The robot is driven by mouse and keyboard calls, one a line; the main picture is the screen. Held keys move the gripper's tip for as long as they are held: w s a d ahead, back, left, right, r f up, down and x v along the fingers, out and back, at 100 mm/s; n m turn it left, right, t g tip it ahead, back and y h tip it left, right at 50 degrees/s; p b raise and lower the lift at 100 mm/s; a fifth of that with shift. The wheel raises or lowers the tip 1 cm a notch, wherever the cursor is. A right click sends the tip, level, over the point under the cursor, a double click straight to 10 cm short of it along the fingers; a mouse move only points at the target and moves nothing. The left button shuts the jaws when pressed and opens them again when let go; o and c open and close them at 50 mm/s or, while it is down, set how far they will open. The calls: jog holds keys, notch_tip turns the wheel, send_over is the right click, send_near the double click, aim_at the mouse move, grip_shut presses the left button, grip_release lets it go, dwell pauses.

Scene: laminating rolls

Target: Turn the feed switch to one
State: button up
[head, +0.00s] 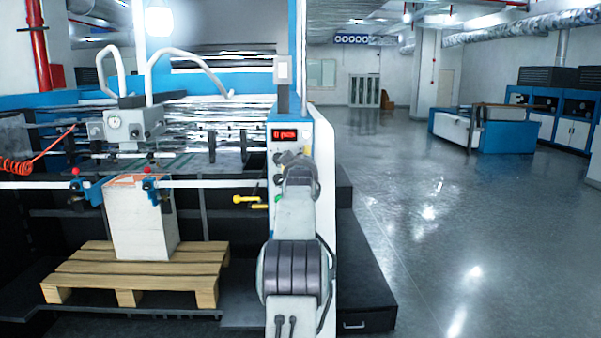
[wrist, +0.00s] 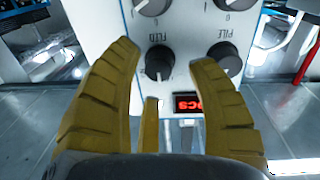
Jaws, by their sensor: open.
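The feed switch (wrist: 159,62) is a dark round knob on the white control panel, between my finger tips in the wrist view. A label that seems to read FEED, upside down, is beside it. A light mark shows on its lower edge; which number it points to I cannot tell. My gripper (wrist: 165,52) is open, one finger on each side of the knob, with no clear contact visible.
A second dark knob (wrist: 228,60), near the label PILE, lies close to my right finger in the wrist view. More knobs (wrist: 152,5) show at the top edge. A red display (wrist: 188,103) sits below. A pallet (head: 130,270) with a white stack (head: 140,220) is at left.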

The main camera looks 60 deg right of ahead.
jog(key=v, duration=1)
jog(key=shift+a, duration=0.25)
jog(key=shift+s, duration=0.1)
dwell(0.6)
